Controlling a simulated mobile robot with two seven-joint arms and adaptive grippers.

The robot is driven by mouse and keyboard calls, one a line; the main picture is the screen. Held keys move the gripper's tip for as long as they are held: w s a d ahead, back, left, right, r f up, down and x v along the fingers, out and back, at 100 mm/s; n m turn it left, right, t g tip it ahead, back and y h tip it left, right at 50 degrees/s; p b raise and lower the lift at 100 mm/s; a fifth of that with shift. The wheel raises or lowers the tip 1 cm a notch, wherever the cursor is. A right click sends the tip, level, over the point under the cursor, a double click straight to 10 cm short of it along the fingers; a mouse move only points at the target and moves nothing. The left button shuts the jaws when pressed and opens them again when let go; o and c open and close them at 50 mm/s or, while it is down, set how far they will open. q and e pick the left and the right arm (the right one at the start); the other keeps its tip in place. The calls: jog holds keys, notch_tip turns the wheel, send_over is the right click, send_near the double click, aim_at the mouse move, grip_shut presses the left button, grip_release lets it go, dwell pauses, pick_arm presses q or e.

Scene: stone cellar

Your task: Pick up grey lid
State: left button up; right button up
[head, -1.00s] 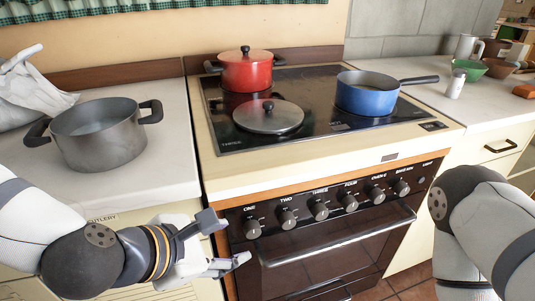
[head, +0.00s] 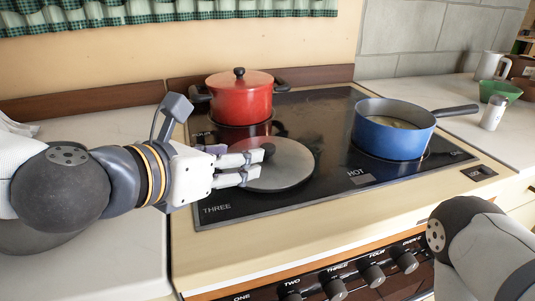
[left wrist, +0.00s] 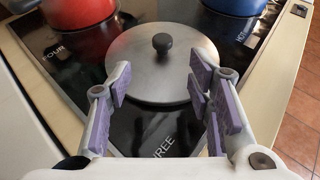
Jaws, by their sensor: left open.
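The grey lid (head: 285,165) lies flat on the black glass hob, with a dark round knob on top. In the left wrist view the lid (left wrist: 150,75) and its knob (left wrist: 162,43) are fully clear ahead of the fingers. My left gripper (head: 255,165) is open and empty, its fingers reaching over the lid's left part near the knob. In the left wrist view the purple-padded fingers (left wrist: 160,95) stand apart, with the knob beyond their tips. Of my right arm only a link shows at the lower right of the head view; its gripper is out of view.
A red lidded pot (head: 240,100) stands behind the lid on the hob (head: 330,115). A blue saucepan (head: 385,138) stands to the right, its handle pointing right. A green bowl (head: 500,90) and white shaker (head: 493,112) sit on the right counter. Knobs line the stove's front.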

aim_at(267, 147)
pick_arm(q)
jog(key=x, duration=0.8)
jog(key=shift+w+d+r, duration=0.15)
jog(key=shift+d+r, duration=0.15)
jog(key=shift+r, duration=0.15)
grip_shut()
